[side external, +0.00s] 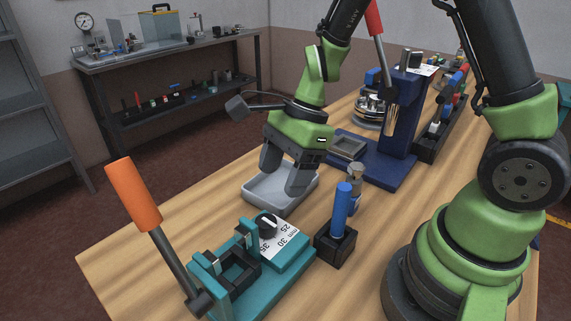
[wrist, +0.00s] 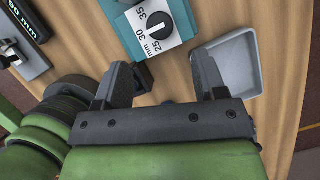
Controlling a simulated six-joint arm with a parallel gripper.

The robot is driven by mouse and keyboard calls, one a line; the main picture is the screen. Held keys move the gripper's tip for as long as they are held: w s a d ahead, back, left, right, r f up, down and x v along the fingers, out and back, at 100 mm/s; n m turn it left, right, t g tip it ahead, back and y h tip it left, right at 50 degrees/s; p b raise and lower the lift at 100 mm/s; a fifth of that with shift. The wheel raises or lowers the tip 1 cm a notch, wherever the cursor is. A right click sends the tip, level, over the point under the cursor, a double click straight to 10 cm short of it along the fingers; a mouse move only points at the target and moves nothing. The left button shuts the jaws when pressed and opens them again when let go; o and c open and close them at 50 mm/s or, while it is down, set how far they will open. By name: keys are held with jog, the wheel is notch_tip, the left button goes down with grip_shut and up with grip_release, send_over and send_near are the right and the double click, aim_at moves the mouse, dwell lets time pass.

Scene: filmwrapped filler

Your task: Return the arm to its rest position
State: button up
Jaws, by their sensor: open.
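My green arm reaches over the wooden table, and my gripper (side external: 284,178) hangs above a shallow grey tray (side external: 258,196) in the side view. In the wrist view, the two fingers of my gripper (wrist: 163,78) stand wide apart with nothing between them. The part of the tray (wrist: 246,62) that shows in the wrist view is bare and lies to the right, partly behind the right finger. In the side view my gripper hides part of the tray's inside.
A teal device (side external: 285,262) with an orange lever (side external: 133,194) stands at the front. A black block (side external: 335,245) holds a blue-handled tool (side external: 342,208). A dark blue press (side external: 398,130) stands behind my gripper. Bare wood lies left of the tray.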

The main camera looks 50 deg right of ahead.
jog(key=shift+d+r, duration=0.2)
jog(key=shift+r, duration=0.25)
jog(key=s+d+r+n+t+h, duration=0.2)
jog(key=s+r+n+t, duration=0.4)
jog(key=s+r+n, duration=0.7)
notch_tip(320, 180, up, 3)
jog(key=n, duration=0.4)
jog(key=shift+d, duration=0.15)
